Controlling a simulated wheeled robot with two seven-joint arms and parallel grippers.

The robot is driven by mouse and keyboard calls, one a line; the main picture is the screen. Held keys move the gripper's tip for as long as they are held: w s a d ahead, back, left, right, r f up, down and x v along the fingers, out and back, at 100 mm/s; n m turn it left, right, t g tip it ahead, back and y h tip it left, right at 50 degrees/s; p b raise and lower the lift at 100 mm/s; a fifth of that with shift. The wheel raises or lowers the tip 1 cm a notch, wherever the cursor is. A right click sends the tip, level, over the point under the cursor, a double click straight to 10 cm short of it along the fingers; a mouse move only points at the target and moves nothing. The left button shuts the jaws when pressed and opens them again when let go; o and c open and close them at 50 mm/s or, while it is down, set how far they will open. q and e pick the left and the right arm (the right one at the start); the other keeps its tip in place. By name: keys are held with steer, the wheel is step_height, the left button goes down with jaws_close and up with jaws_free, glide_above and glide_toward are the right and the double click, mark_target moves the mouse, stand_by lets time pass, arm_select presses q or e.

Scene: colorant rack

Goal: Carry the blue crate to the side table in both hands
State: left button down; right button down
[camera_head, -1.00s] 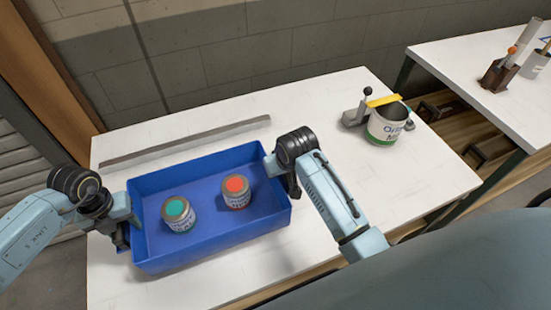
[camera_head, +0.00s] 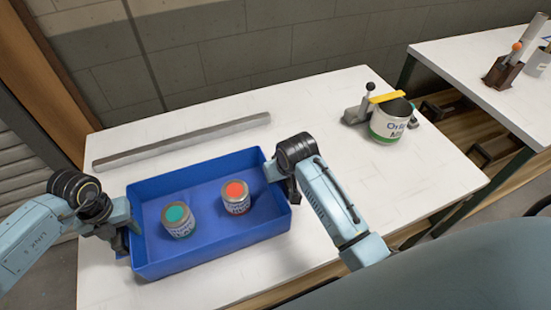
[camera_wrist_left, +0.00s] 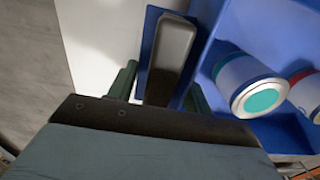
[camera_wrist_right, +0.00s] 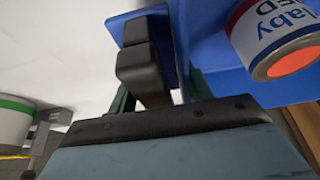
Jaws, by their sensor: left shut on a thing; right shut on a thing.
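The blue crate (camera_head: 215,245) is over the white table, roughly level, with its open side up. Inside stand a teal-lidded can (camera_head: 178,219) and a red-lidded can (camera_head: 236,197), both upright. My left gripper (camera_head: 122,232) is shut on the crate's left end wall, which also shows in the left wrist view (camera_wrist_left: 203,60). My right gripper (camera_head: 284,180) is shut on the right end wall, seen close in the right wrist view (camera_wrist_right: 181,45). The fingertips are partly hidden. I cannot tell whether the crate's underside touches the table.
The white table (camera_head: 330,240) has a grey bar (camera_head: 180,142) behind the crate and a large green-banded can (camera_head: 389,122) beside a lever fixture at the right. A second white table (camera_head: 480,60) stands across a gap to the right, holding a brown holder (camera_head: 500,72).

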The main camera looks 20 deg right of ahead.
arm_select(q)
steer(key=shift+w+a+f, duration=0.1)
steer(key=shift+a+f, duration=0.15)
steer(key=shift+a, duration=0.25)
arm_select(e)
steer(key=shift+d+f, duration=0.25)
steer(key=shift+d, duration=0.2)
arm_select(q)
steer(key=c, duration=1.1)
jaws_free()
steer(key=shift+f, duration=0.1)
arm_select(e)
steer(key=c, duration=1.1)
jaws_free()
steer(key=shift+f, duration=0.15)
arm_select(q)
steer(key=o, duration=0.5)
arm_select(e)
steer(key=o, duration=0.5)
steer(key=shift+a, duration=0.1)
arm_select(q)
steer(key=shift+d, duration=0.15)
arm_select(e)
steer(key=shift+a, duration=0.1)
